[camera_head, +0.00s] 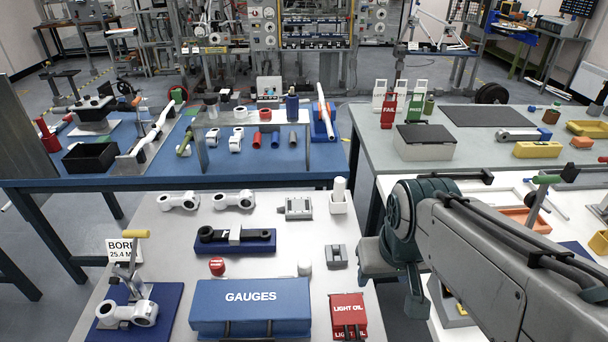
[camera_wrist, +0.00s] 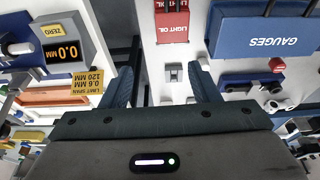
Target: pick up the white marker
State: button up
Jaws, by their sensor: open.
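A plain white upright cylinder (camera_head: 339,188) stands in a small white holder (camera_head: 338,207) at the back right of the near white table in the head view; it looks like the white marker, though no markings show. I cannot make it out in the wrist view. My gripper (camera_wrist: 163,85) is open in the wrist view, its two dark fingers wide apart with nothing held between them. In the head view my arm hangs over the table's right edge, to the right of and nearer than the holder, and largely hides the gripper.
The white table bears a blue GAUGES case (camera_head: 250,305), a red LIGHT OIL box (camera_head: 347,315), a small grey block (camera_head: 337,256), a grey fixture (camera_head: 295,208) and a blue base with a black rod (camera_head: 235,241). A blue bench (camera_head: 315,172) stands behind. A gap separates the right-hand tables.

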jog(key=w+r+n+p, duration=0.2)
jog(key=w+r+n, duration=0.3)
jog(key=w, duration=0.7)
jog(key=n+g+p, duration=0.3)
jog(key=n+p, duration=0.1)
jog(key=n, duration=0.9)
send_over(340, 179)
notch_tip(340, 179, down, 8)
jog(key=f, duration=0.2)
jog(key=f+p, duration=0.1)
jog(key=f, duration=0.5)
jog(key=shift+s, duration=0.3)
jog(key=shift+w+f+p, duration=0.2)
jog(key=shift+f+p, duration=1.15)
jog(key=shift+f, duration=1.3)
jog(key=c, duration=1)
